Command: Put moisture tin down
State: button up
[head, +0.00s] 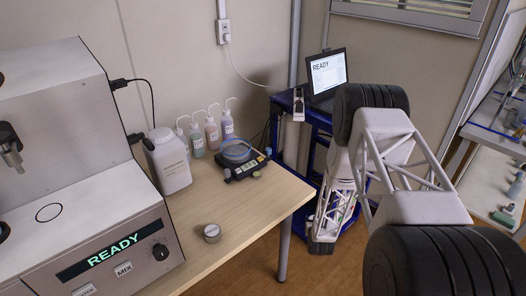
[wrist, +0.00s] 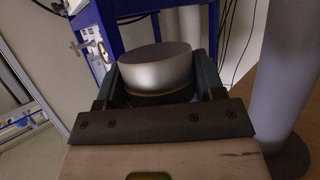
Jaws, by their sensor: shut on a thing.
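The moisture tin (wrist: 157,72) is a round silver-grey tin with a flat top and a darker lower band. It shows in the wrist view between the two dark fingers of my gripper (wrist: 165,88), which is shut on it. The tin's lower part is hidden behind the finger mount. In the head view I cannot make out my gripper or the held tin; my arm covers the right side. A small round tin-like container (head: 211,233) stands on the wooden bench (head: 245,213), near its front edge.
A bench-top analyser (head: 80,190) reading READY fills the left. A white bottle (head: 168,162), several wash bottles (head: 212,134) and a black scale-like device (head: 243,166) stand further back. A blue cart (head: 285,104) carries a laptop (head: 327,74). The bench's front middle is mostly clear.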

jog(key=shift+s+a+r, duration=0.25)
jog(key=shift+a+r, duration=0.1)
jog(key=s+a+r+n+y, duration=0.2)
jog(key=s+a+r+y, duration=0.1)
jog(key=s+a+r, duration=0.7)
jog(key=s+a+r+n+g+y, duration=0.1)
jog(key=s+a+r+n+y, duration=0.2)
jog(key=s+a+r, duration=0.7)
jog(key=shift+s+r+n+g, duration=0.3)
jog(key=shift+s+r, duration=1.15)
jog(key=shift+s, duration=1.6)
jog(key=w+a, duration=0.1)
jog(key=w, duration=0.3)
jog(key=w+a+f, duration=0.1)
jog(key=w+a, duration=0.1)
jog(key=w, duration=0.3)
jog(key=w+a, duration=0.2)
jog(key=w, duration=0.2)
jog(key=shift+w+f, duration=0.15)
jog(key=shift+a, duration=0.1)
